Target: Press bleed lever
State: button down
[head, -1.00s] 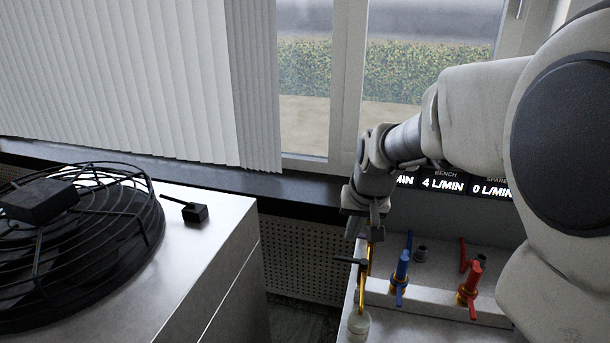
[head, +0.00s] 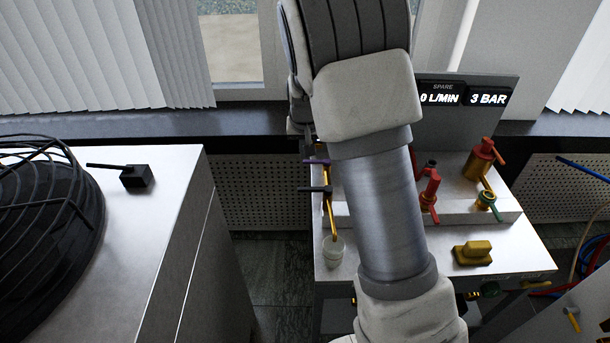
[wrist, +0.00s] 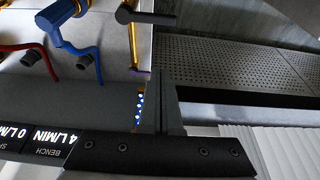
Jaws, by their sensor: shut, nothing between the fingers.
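A thin brass pipe (head: 331,215) stands at the bench's left edge with a black lever (head: 315,189) across it and a clear cup (head: 333,252) below. I cannot tell for sure that this is the bleed lever. In the wrist view the black lever (wrist: 145,17) and the brass pipe (wrist: 133,52) show at the top. My gripper (wrist: 162,75) is shut and empty, its fingers pointing up toward the pipe's end, apart from the lever in that picture.
A blue valve (wrist: 70,37) and a red one (wrist: 28,52) stand beside the pipe. The bench (head: 520,258) also carries a yellow block (head: 473,252). A metal cabinet (head: 150,215) with a black fan guard (head: 45,235) and a black-handled box (head: 137,177) stands left, across a floor gap.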

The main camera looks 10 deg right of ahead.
aim_at(315, 190)
jog(key=shift+f, duration=0.15)
notch_tip(315, 190, down, 9)
jog(key=shift+s, duration=0.35)
dwell(0.7)
